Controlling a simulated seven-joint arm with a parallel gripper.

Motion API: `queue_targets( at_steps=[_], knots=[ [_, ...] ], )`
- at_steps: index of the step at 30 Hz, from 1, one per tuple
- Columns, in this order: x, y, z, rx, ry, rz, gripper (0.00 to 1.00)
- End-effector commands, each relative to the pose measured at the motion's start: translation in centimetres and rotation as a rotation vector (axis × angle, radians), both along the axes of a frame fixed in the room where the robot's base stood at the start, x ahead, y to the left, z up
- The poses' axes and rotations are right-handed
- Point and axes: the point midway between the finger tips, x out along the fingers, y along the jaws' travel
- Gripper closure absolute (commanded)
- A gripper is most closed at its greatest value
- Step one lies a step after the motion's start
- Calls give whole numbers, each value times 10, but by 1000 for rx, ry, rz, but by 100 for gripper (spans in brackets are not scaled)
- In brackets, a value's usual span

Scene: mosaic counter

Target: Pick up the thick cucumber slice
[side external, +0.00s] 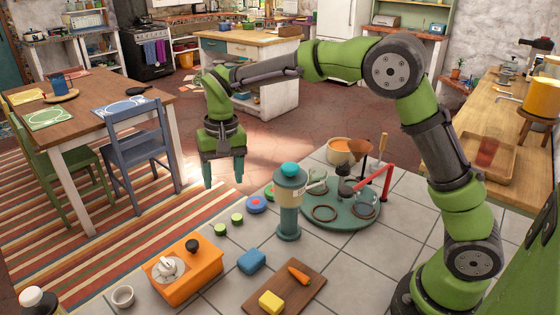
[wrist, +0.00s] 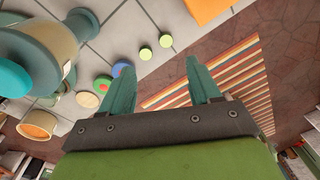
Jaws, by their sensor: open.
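Two small round green slices with pale green tops lie flat on the tiles, a nearer one (side external: 221,230) and a farther one (side external: 237,219). Both show in the wrist view, one at the left (wrist: 145,53) and one at the right (wrist: 165,40). They look alike, and I cannot tell which is the thick cucumber slice. My gripper (side external: 223,178) is open and empty, pointing down, well above the surface and beyond the slices. In the wrist view, both slices lie ahead of the gap between my fingertips (wrist: 158,68).
A blue disc with a red centre (side external: 257,204) lies near the slices. A teal-and-cream grinder (side external: 290,205) stands right of them, beside a round teal tray (side external: 340,220). An orange box (side external: 183,273), blue block (side external: 251,260) and cutting board (side external: 303,291) are nearer.

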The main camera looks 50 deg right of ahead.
Motion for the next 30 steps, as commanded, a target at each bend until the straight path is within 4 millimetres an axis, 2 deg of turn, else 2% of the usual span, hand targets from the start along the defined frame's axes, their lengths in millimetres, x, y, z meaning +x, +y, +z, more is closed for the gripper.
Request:
queue_targets(
  at_steps=[1, 3, 6, 9, 11, 14, 24, 30],
  knots=[
    [14, 7, -10, -18, 22, -26, 38],
    [27, 11, -15, -37, 39, -71, 38],
    [38, 12, -8, -48, 41, -133, 38],
    [40, 13, 6, -46, 36, -187, 38],
    [37, 12, 1, -47, 54, -207, 38],
    [36, 12, -14, -47, 59, -214, 38],
    [35, 12, -87, -45, 57, -211, 38],
    [36, 12, -109, -44, 54, -210, 38]
  ],
)
